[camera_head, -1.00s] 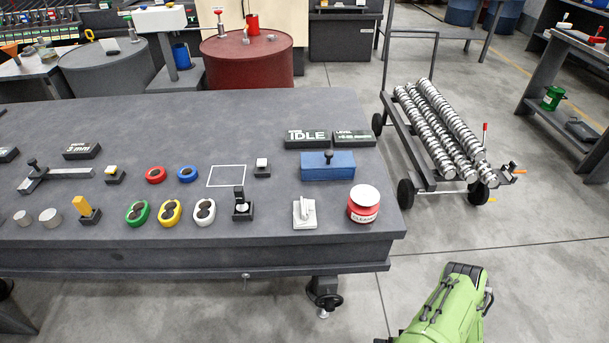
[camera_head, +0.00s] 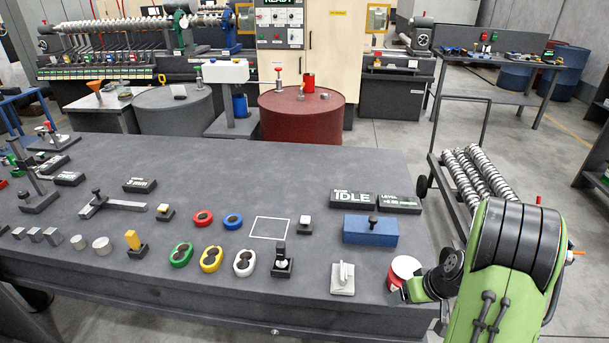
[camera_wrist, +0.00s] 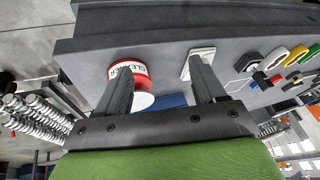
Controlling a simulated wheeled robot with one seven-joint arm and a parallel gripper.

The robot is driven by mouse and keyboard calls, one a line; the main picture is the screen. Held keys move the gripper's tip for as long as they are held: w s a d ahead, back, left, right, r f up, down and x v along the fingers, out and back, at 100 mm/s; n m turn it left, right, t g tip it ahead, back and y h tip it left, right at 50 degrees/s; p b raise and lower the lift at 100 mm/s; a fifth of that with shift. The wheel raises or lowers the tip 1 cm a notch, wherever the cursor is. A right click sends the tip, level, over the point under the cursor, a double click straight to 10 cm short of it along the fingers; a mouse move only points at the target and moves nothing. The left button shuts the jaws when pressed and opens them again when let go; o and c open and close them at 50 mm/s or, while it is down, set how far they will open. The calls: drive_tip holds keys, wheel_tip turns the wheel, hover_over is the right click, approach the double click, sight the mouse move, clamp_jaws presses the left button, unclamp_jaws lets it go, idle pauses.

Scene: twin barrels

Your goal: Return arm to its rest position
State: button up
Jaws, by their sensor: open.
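My green arm is at the right of the head view, by the table's front right corner. My gripper shows in the wrist view (camera_wrist: 160,92) with its two dark fingers apart and nothing between them. In that view the red and white cleaner tin (camera_wrist: 127,70) is by one finger and the white block with a handle (camera_wrist: 199,60) is by the other. In the head view, my arm partly hides the cleaner tin (camera_head: 405,268), and the white block (camera_head: 342,279) stands to its left. My fingertips cannot be made out there.
A cart with camshafts (camera_head: 480,175) stands right of the table, behind my arm. A red barrel (camera_head: 301,110) stands behind the table.

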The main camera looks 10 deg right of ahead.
drive_tip(key=s+a+r+n+p, duration=0.1)
drive_tip(key=s+a+r, duration=0.1)
drive_tip(key=a+r, duration=0.45)
drive_tip(key=s+a+r, duration=0.2)
drive_tip(key=a+r, duration=0.2)
drive_tip(key=r, duration=0.6)
drive_tip(key=s+a+r+h+p, duration=0.1)
drive_tip(key=s+a+r, duration=0.2)
drive_tip(key=s, duration=0.5)
drive_tip(key=s+a+r+t+h+p, duration=0.1)
drive_tip(key=s+a+r, duration=0.2)
drive_tip(key=s+r, duration=0.2)
drive_tip(key=s, duration=0.2)
drive_tip(key=shift+s+a+m, duration=0.3)
drive_tip(key=shift+s, duration=0.1)
drive_tip(key=shift+r, duration=0.1)
